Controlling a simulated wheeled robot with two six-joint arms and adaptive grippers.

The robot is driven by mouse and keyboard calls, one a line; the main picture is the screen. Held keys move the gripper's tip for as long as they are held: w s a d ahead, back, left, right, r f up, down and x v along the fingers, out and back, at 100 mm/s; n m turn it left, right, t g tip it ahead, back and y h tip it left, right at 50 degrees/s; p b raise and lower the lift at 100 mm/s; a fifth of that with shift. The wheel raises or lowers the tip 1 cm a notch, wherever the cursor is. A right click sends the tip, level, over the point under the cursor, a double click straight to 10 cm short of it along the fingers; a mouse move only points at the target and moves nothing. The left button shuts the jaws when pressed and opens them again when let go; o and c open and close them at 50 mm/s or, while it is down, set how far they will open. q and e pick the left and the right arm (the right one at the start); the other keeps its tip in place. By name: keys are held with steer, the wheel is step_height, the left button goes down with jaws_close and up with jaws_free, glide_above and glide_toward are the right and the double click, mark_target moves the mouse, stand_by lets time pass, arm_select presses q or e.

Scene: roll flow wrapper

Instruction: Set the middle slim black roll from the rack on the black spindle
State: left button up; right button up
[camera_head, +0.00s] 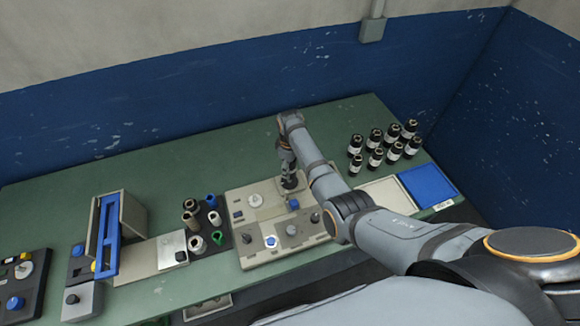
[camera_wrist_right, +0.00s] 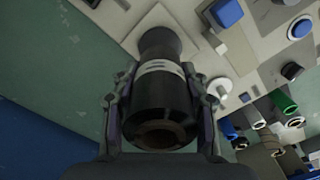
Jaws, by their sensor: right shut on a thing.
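In the right wrist view my right gripper (camera_wrist_right: 158,82) is shut around a black roll (camera_wrist_right: 158,105) with a pale band. The roll's far end points at a pale square plate (camera_wrist_right: 128,38) on the beige machine panel. I cannot tell whether it touches or stands on a spindle there; that spot is hidden by the roll. In the head view my right gripper (camera_head: 288,178) is over the back right of the panel (camera_head: 246,226). Several black rolls with white labels (camera_head: 375,157) stand in rows at the right of the table. My left gripper is not in view.
A white tray (camera_head: 388,195) and a blue tray (camera_head: 428,185) lie at the right front. Left of the panel are a dark mat with coloured rolls (camera_head: 218,237) and a blue-and-grey machine (camera_head: 107,235). The table's back left (camera_head: 120,180) is clear.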

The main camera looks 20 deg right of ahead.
steer(key=shift+f, duration=0.25)
steer(key=shift+f, duration=0.1)
stand_by(0.3)
steer(key=shift+f+b, duration=0.3)
steer(key=shift+f, duration=0.2)
steer(key=shift+f+b, duration=0.7)
steer(key=shift+f, duration=0.35)
steer(key=shift+f, duration=0.1)
stand_by(0.5)
steer(key=o, duration=1.4)
steer(key=shift+o, duration=0.4)
